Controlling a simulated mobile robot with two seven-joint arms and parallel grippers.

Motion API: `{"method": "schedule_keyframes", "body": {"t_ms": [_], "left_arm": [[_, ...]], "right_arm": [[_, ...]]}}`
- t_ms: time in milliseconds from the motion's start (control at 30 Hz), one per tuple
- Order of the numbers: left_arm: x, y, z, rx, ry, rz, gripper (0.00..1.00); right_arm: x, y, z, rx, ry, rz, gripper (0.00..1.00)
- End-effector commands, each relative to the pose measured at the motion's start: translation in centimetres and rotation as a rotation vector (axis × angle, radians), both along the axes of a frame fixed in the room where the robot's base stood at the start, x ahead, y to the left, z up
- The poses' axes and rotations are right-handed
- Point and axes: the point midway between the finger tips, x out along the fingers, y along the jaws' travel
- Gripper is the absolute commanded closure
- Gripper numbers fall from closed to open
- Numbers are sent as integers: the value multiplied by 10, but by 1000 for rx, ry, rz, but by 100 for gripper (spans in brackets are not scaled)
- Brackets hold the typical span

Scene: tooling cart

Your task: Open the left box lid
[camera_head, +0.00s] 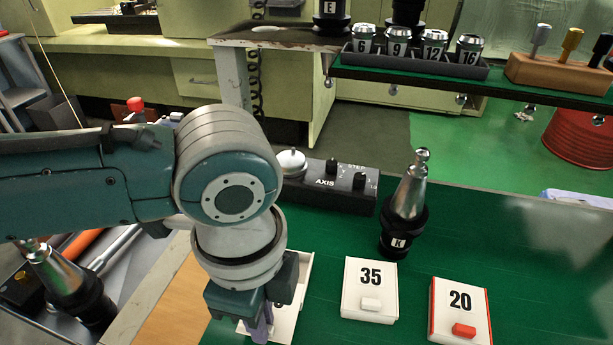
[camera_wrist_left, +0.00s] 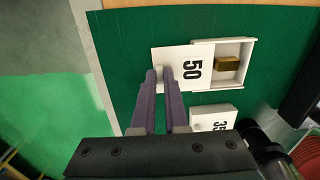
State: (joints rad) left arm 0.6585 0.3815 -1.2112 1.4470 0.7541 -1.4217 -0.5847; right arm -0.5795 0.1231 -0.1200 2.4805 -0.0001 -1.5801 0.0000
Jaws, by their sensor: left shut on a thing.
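The left box (camera_head: 300,277) is white and mostly hidden behind my left gripper (camera_head: 262,325) in the head view. In the left wrist view the lid marked 50 (camera_wrist_left: 182,58) is slid to the left, and the box (camera_wrist_left: 248,48) is partly open. A brass-coloured block (camera_wrist_left: 228,64) lies inside it. My left gripper (camera_wrist_left: 165,74) is shut on the small pale knob at the lid's left end. The knob is mostly hidden between the fingers. My right gripper is not in view.
A box marked 35 (camera_head: 370,294) and a red-edged box marked 20 (camera_head: 461,312) stand to the right on the green mat (camera_head: 500,240). A tool holder (camera_head: 403,205) and a control pendant (camera_head: 330,190) stand behind. A raised shelf with numbered collets (camera_head: 415,62) is further back.

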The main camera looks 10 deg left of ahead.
Motion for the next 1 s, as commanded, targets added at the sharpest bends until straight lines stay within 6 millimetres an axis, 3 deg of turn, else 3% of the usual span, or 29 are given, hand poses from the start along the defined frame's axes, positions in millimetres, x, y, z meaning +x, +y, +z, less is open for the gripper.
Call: {"method": "schedule_keyframes", "body": {"t_ms": [367, 400, 633, 1000], "left_arm": [[-4, 0, -1, -1, -1, 0, 100], [-4, 0, -1, -1, -1, 0, 84], [-4, 0, 0, -1, -1, 0, 59], [-3, -1, 9, -4, -3, -1, 57]], "right_arm": [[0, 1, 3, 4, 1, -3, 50], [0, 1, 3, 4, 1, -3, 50], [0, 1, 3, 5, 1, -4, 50], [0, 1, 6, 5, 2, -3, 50]]}}
